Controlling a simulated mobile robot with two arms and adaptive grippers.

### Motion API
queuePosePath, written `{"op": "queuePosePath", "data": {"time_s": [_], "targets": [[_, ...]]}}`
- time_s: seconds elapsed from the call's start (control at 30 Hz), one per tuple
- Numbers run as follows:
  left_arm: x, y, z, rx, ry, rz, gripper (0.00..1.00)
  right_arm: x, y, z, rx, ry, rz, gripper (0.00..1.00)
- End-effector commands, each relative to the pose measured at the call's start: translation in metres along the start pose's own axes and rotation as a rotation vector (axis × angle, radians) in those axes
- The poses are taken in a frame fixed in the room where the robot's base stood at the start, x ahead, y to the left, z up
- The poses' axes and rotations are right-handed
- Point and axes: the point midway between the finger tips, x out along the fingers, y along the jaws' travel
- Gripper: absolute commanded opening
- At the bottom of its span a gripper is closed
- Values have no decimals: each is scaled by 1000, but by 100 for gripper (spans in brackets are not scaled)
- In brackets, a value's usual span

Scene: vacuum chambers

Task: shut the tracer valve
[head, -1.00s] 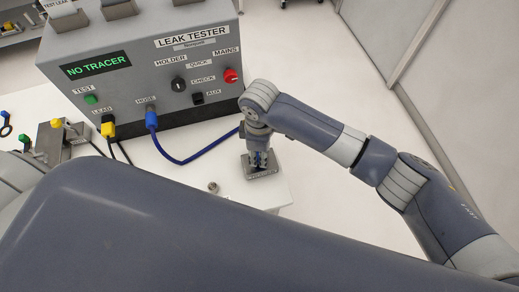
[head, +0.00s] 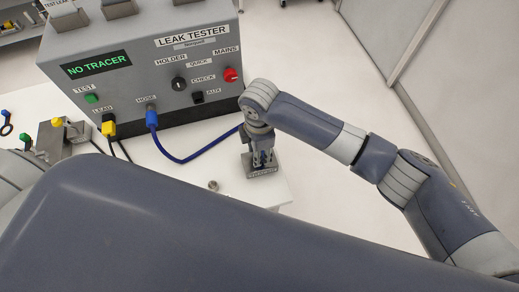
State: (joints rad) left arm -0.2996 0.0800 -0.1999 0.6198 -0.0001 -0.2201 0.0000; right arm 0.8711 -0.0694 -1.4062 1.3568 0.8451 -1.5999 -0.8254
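My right gripper (head: 262,163) points straight down at a small grey block (head: 264,173) near the right edge of the white bench. Its fingers are small and partly hidden by the wrist, with something blue between or behind them, so I cannot tell whether they are closed on it. I cannot make out a part labelled as the tracer valve. The leak tester (head: 150,75) stands at the back, its green display (head: 96,65) reading "NO TRACER". My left gripper is out of view; a large blue-grey arm link covers the foreground.
A blue hose (head: 190,156) runs from the tester across the bench. A yellow plug (head: 108,128) sits in the LEAD socket. A grey metal block (head: 50,143) with yellow and green fittings is at left. A small metal fitting (head: 213,185) stands on the bench.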

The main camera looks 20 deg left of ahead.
Motion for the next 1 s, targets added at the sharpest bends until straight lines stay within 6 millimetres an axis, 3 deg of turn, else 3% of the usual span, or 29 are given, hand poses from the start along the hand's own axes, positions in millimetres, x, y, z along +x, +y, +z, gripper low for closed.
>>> {"op": "queuePosePath", "data": {"time_s": [0.23, 0.27, 0.33, 0.73, 0.87, 1.0], "targets": [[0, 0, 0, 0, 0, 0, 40, -1, 1, 0, -2, 0, 3, 6], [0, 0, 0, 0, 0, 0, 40, -1, 1, 0, -2, 0, 3, 37], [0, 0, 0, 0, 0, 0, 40, -1, 1, 0, -2, 0, 3, 51], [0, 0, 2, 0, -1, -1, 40, -5, 1, 0, 0, 0, 2, 51], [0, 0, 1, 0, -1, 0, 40, -22, 1, 0, 0, 1, 4, 51], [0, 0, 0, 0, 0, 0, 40, -52, 2, 0, -2, 0, 6, 51]]}}
